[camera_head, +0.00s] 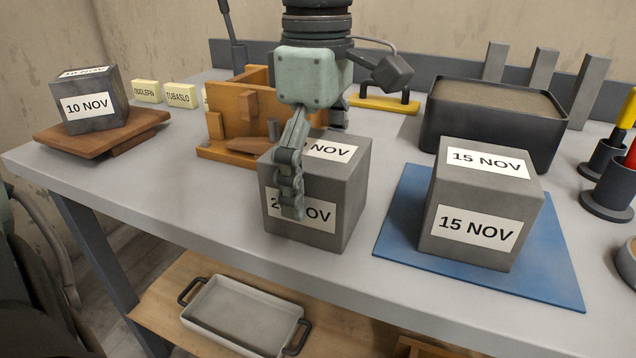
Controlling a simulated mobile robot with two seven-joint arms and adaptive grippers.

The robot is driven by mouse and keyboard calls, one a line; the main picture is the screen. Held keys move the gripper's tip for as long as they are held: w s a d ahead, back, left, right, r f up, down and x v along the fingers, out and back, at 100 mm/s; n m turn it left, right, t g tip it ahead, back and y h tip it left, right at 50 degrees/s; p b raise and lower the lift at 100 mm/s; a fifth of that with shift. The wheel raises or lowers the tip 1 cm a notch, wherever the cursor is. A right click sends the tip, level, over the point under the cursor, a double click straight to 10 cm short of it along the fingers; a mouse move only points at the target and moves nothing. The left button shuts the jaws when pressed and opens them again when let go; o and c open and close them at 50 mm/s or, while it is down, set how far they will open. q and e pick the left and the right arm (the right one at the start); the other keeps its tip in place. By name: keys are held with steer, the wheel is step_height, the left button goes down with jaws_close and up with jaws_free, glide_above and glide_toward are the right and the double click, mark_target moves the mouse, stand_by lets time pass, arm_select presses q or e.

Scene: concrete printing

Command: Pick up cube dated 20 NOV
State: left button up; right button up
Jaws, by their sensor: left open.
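A grey concrete cube (345,200) stands near the table's front edge, in the middle of the view. Its labels end in NOV; the front one starts with a 2 and its second digit is hidden by a finger. My left gripper (315,160) is over this cube and open. One finger hangs in front of the labelled front face, and the other is partly hidden at the cube's far side. I cannot tell whether either finger touches it. My right gripper is not in view.
A 15 NOV cube (471,230) sits on a blue mat (555,272) to the right. A 10 NOV cube (92,104) rests tilted on a wooden board (150,122) at left. A wooden mould (228,130) and black tub (490,127) stand behind.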

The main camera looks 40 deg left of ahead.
arm_select(q)
steer(key=shift+f, duration=0.1)
steer(key=shift+c, duration=0.6)
steer(key=c, duration=1.4)
steer(key=shift+w+r, duration=0.15)
steer(key=shift+r, duration=0.05)
steer(key=shift+c, duration=1)
